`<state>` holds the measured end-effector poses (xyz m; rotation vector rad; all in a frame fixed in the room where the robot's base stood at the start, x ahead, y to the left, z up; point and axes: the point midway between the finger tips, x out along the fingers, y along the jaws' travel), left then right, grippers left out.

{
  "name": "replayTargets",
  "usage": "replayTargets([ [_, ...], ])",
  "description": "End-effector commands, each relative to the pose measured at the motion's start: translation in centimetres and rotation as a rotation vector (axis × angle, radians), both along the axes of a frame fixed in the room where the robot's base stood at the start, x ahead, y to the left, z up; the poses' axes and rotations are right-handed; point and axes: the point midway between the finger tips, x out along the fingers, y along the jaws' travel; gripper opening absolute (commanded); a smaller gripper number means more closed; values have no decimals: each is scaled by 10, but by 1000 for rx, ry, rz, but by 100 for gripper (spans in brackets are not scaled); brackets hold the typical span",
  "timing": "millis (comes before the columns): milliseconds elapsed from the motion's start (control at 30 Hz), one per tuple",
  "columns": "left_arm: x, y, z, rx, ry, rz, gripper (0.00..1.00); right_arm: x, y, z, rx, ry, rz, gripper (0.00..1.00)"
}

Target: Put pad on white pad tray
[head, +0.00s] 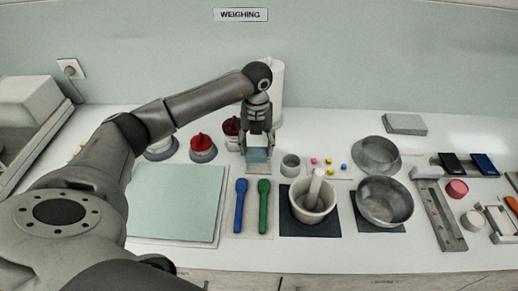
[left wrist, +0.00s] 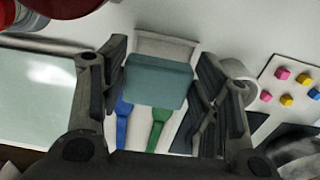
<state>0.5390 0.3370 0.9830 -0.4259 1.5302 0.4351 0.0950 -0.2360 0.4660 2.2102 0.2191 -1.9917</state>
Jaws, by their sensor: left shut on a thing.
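My left gripper (head: 258,143) points down and is shut on the pad (head: 257,155), a teal block that looks pale on top in the head view. In the left wrist view the pad (left wrist: 158,80) sits between the two dark fingers. The white pad tray (head: 257,169) shows as a pale edge just below the pad in the head view. It also shows in the left wrist view (left wrist: 165,46) past the far side of the pad. The pad hides much of it, and I cannot tell whether they touch. My right gripper is not in view.
Blue (head: 240,205) and green (head: 263,205) spatulas lie just in front. A grey cup (head: 290,165) and small coloured cubes stand to the right, with a mortar (head: 314,210) nearer. Red-topped items (head: 202,143) are to the left, beside a pale green mat (head: 175,200).

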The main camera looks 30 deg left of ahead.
Motion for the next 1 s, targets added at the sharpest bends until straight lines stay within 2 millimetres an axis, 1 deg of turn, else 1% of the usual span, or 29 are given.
replayTargets([
  [167,7,-5,-10,-1,3,0,43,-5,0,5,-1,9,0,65],
  [233,5,-4,-19,1,6,2,43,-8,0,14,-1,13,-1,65],
  [400,6,-4,-37,0,2,0,43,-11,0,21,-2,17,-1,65],
  [667,6,-3,-40,0,0,0,43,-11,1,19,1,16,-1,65],
  [800,6,-3,-44,0,0,0,43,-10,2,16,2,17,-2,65],
  [833,6,-3,-43,0,0,0,61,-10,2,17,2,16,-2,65],
  [967,6,-3,-42,0,0,0,78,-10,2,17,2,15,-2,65],
  [1000,6,-3,-42,0,0,0,79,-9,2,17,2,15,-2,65],
])
